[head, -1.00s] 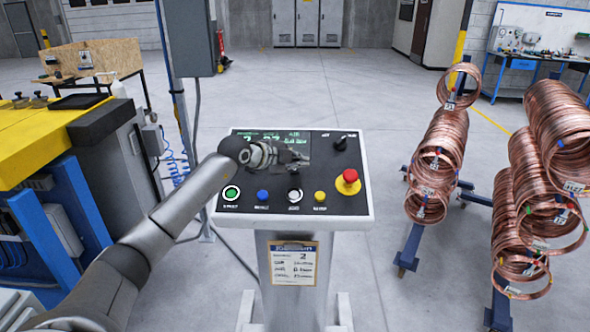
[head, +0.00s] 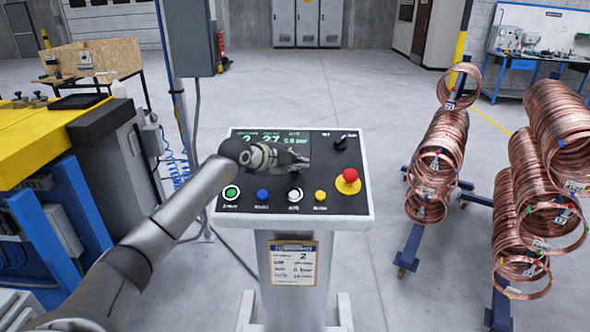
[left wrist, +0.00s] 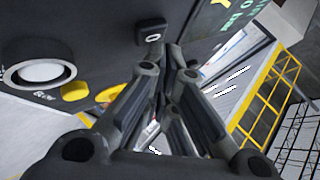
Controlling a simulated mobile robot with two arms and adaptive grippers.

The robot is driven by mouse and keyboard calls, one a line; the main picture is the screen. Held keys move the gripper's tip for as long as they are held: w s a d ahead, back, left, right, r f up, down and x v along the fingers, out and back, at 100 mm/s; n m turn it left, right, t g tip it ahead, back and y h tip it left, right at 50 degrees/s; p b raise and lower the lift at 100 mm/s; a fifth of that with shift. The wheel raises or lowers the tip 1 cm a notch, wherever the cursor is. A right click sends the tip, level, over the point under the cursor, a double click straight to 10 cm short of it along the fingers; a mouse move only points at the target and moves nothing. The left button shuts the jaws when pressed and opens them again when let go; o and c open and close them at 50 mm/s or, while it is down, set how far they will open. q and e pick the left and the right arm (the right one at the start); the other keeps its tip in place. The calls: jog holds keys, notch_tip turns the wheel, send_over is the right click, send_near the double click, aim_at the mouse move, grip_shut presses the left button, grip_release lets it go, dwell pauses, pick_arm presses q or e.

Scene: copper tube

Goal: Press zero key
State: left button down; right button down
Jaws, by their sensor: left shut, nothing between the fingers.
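The zero key (left wrist: 150,33) shows in the left wrist view as a small dark key with a pale ring mark on the panel face, just beyond the fingers. I cannot tell whether the fingertips touch it. In the head view the console (head: 222,216) stands in front of me. My left gripper (head: 304,163) is over its black panel, below the display (head: 258,138), and hides part of the panel. In the left wrist view its fingers (left wrist: 178,66) come together with nothing between them. My right gripper is in neither view.
The panel's lower row has green (head: 231,193), blue (head: 262,195), white (head: 294,195) and yellow (head: 320,196) buttons. A red stop button (head: 350,176) and a black knob (head: 341,143) are at its right. Copper coils (head: 440,150) stand to the right. A yellow-topped bench (head: 40,150) is at left.

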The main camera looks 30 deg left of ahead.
pick_arm(q)
jog(key=shift+w+f, duration=0.15)
jog(key=shift+f, duration=0.3)
dwell(0.6)
jog(key=shift+r, duration=0.15)
jog(key=shift+s+d+r+p, duration=0.1)
jog(key=shift+s+r+p, duration=0.2)
jog(key=shift+r+p, duration=0.3)
jog(key=shift+r, duration=0.1)
jog(key=shift+s+d+r+p, duration=0.1)
jog(key=shift+r+p, duration=0.25)
jog(key=shift+r, duration=0.15)
jog(key=r, duration=0.1)
jog(key=s+r+p, duration=0.1)
jog(key=d+r+p, duration=0.1)
jog(key=shift+s+r, duration=0.25)
dwell(0.5)
